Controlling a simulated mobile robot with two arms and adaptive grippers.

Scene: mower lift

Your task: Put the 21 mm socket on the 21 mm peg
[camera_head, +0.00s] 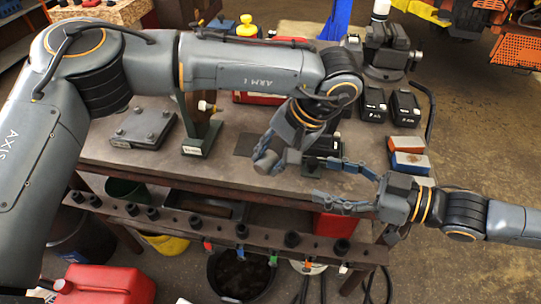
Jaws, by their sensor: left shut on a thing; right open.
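My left gripper (272,150) hangs over the bench top, below the wrist of the arm from the left. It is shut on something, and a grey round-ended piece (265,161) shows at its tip. I cannot tell whether that is the 21 mm socket. Several dark sockets (241,230) stand along a brown rail (218,228) below the bench's front edge. No size marks are readable, so I cannot pick out the 21 mm peg. My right gripper (330,182) is open and empty at the bench's front right, its fingers pointing left.
On the bench (230,175) are a grey scale-like plate (143,128), a dark green stand (203,135), black battery packs (404,108), a vise (386,50) and a blue-orange block (409,155). A red can (105,285) and a black bucket (240,275) stand below.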

